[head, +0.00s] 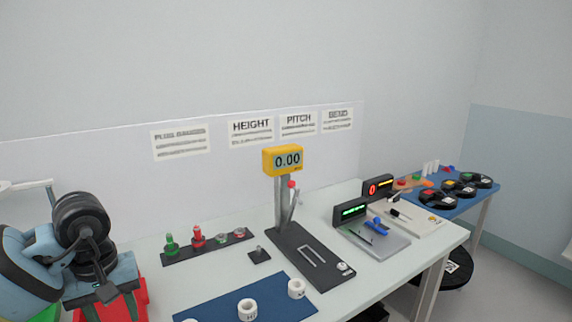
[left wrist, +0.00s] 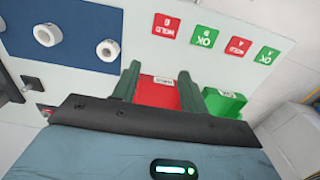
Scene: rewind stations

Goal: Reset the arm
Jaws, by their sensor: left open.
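My left arm (head: 95,255), blue-grey and black, is folded at the lower left in the head view. In the left wrist view my left gripper (left wrist: 157,85) is open, its two green fingers apart over a red bin (left wrist: 158,95). A green bin (left wrist: 222,103) stands just right of the fingers. I cannot see anything held. A gauge with a yellow display (head: 283,160) reading 0.00 stands on a black base (head: 325,280), with a red-knobbed lever (head: 294,200) leaning beside its post. My right gripper is not in view.
A blue mat (head: 215,312) holds white rings (head: 247,309). A rack of red and green plug gauges (head: 197,237) lies behind. Two small display units (head: 350,211) stand to the right, and a blue side table (head: 480,196) holds black discs. Red and green cards (left wrist: 238,47) lie beyond the bins.

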